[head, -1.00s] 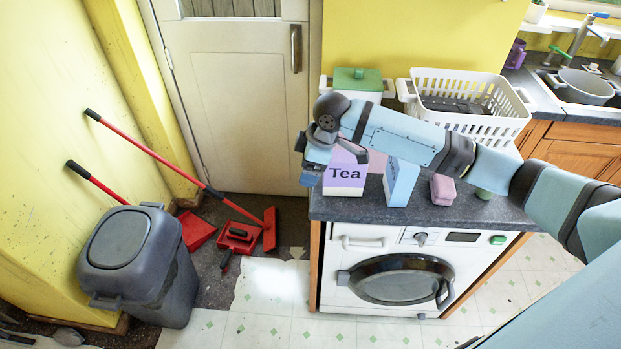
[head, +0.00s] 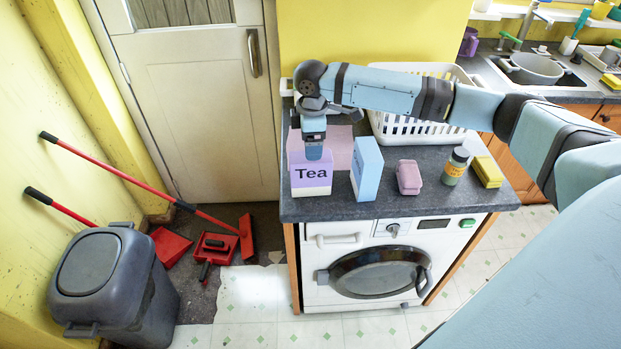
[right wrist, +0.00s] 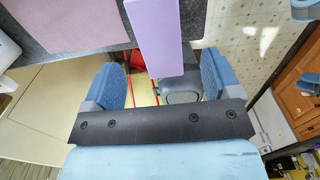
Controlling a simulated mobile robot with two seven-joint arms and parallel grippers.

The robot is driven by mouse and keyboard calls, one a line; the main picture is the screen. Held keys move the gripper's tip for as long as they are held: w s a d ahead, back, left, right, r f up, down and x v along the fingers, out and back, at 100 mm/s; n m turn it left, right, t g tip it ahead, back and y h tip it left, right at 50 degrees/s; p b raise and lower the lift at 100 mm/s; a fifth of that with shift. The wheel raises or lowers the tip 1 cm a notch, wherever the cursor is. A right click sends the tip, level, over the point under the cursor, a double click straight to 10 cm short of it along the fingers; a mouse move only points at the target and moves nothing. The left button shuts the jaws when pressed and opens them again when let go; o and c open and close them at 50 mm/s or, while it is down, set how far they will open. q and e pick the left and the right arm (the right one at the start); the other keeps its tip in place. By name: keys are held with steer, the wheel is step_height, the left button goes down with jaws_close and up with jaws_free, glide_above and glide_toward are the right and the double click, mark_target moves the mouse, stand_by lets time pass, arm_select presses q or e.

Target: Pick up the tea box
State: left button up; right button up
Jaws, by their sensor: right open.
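The tea box (head: 311,187), lavender and white with "Tea" on its front, stands upright near the left front corner of the dark worktop (head: 430,200). My right gripper (head: 314,153) points down at the top of the tea box. In the right wrist view the gripper (right wrist: 159,72) is open. A lavender face of the tea box (right wrist: 162,45) reaches in between its two blue fingers, with gaps at both sides. The fingertips' depth along the box is hard to tell. My left gripper is not in view.
A light blue box (head: 367,170) stands close right of the tea box. A pink mat (head: 337,146) lies behind, near a white basket (head: 395,126).

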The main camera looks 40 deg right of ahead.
mark_target(311, 174)
steer(key=shift+a+f+p, duration=0.15)
steer(key=shift+f+p, duration=0.45)
steer(key=shift+f, duration=2.3)
steer(key=shift+w, duration=0.1)
steer(key=c, duration=1.4)
